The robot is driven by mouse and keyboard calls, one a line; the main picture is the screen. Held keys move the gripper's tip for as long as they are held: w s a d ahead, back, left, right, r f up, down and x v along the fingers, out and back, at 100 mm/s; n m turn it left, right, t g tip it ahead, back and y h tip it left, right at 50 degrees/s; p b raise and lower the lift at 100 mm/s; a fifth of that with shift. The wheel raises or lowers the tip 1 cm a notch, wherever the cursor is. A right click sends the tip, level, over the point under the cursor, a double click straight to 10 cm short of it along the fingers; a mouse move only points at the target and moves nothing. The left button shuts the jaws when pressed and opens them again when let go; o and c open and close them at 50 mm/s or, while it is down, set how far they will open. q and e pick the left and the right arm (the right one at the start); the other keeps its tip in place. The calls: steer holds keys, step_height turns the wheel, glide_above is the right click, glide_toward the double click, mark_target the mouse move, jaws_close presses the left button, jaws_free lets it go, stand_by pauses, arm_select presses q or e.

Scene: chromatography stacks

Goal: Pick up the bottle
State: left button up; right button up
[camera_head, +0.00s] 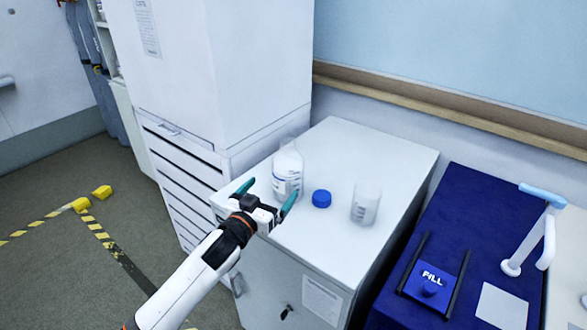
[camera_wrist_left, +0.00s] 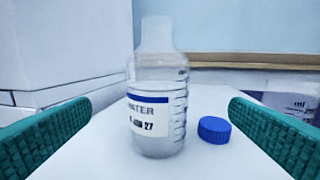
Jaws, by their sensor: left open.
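A clear bottle (camera_head: 287,172) with a white label stands upright on the white cabinet top (camera_head: 345,150). In the left wrist view the bottle (camera_wrist_left: 157,95) stands ahead, between the lines of the two fingers, its label reading "WATER". Its mouth looks uncapped. My left gripper (camera_head: 268,195) is open and empty, its green fingers spread on the near side of the bottle. It also shows in the left wrist view (camera_wrist_left: 160,112), with the fingers apart at both sides. My right gripper is not in view.
A blue cap (camera_head: 321,198) lies on the cabinet top right of the bottle. A clear beaker (camera_head: 364,205) stands farther right. A tall white cabinet (camera_head: 215,70) rises close on the left. A blue unit (camera_head: 470,235) with a light-blue handle is at the right.

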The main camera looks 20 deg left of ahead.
mark_target(282, 178)
arm_select(q)
steer(key=w, duration=0.5)
steer(key=shift+d+r, duration=0.1)
steer(key=shift+d, duration=0.3)
steer(key=w, duration=0.1)
steer(key=w+p, duration=0.1)
steer(key=w, duration=0.2)
steer(key=shift+w+d+r, duration=0.2)
steer(key=shift+w+r, duration=0.05)
steer(key=shift+w, duration=0.1)
steer(key=shift+w+d, duration=0.1)
steer(key=shift+w, duration=0.3)
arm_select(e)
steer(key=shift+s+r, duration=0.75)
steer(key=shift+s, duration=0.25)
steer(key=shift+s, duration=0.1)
